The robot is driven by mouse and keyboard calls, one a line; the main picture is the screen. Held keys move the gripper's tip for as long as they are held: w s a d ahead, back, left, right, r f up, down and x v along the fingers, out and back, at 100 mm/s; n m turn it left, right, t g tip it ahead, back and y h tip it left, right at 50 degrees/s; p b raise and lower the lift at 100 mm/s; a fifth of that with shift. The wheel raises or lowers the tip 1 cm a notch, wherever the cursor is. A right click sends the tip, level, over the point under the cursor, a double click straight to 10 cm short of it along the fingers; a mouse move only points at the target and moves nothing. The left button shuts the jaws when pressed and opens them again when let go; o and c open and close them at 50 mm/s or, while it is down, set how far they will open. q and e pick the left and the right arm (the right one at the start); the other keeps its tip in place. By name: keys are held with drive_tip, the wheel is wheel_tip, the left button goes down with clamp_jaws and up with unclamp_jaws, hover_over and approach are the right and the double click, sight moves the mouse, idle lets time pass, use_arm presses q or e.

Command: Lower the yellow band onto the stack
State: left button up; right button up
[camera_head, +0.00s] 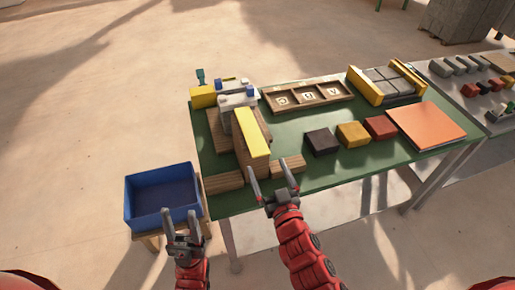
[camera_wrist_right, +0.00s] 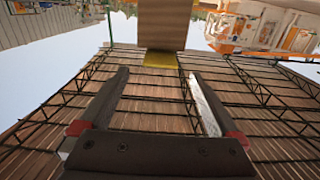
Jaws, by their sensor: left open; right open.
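The yellow band (camera_head: 253,133) is a long flat bar at the left part of the green table. It lies lengthwise over the wooden stack (camera_head: 243,160); I cannot tell whether it touches the wood. A grey and white press head (camera_head: 238,99) stands behind it. My right gripper (camera_head: 267,170) is open and empty, just in front of the band's near end. In the right wrist view, a wooden piece (camera_wrist_right: 164,22) with a yellow part (camera_wrist_right: 160,58) shows ahead of the open fingers (camera_wrist_right: 160,88). My left gripper (camera_head: 179,215) is open and empty by the blue bin.
The blue bin (camera_head: 128,203) sits on a wooden stand left of the green table (camera_head: 300,179). Black (camera_head: 321,141), yellow (camera_head: 352,134) and red (camera_head: 380,127) blocks stand mid-table, beside an orange panel (camera_head: 427,124). A wooden tray (camera_head: 284,112) lies behind them.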

sight(258, 147)
drive_tip(key=p+x, duration=0.2)
drive_tip(key=x, duration=0.7)
drive_tip(key=shift+w+a, duration=0.15)
drive_tip(key=shift+w, duration=0.15)
clamp_jaws()
